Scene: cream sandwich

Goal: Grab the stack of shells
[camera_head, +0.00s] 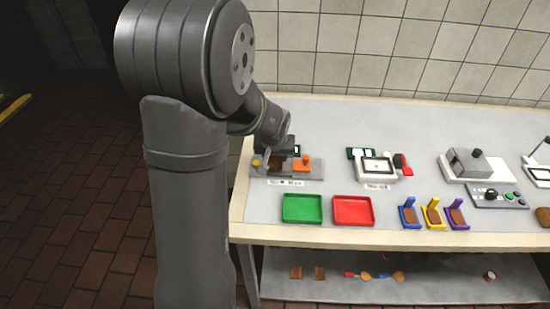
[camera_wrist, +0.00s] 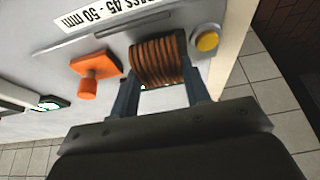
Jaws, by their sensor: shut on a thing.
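The stack of shells (camera_wrist: 158,60) is a row of several thin brown ridged discs, seen in the wrist view on the grey gauge station (camera_wrist: 65,50). My gripper (camera_wrist: 161,82) has its two dark blue fingers at either side of the stack's near end and is shut on it. An orange block with a knob (camera_wrist: 92,72) is left of the stack, and a yellow button (camera_wrist: 207,41) is right of it. In the head view my gripper (camera_head: 270,155) is over the station at the table's left end; my arm and wrist largely hide the stack there.
A green tray (camera_head: 302,209) and a red tray (camera_head: 353,211) lie in front of the station. A scale-like device (camera_head: 377,167), blue, yellow and purple holders (camera_head: 433,214) and a grey machine (camera_head: 478,163) stand to the right. A tiled wall rises behind.

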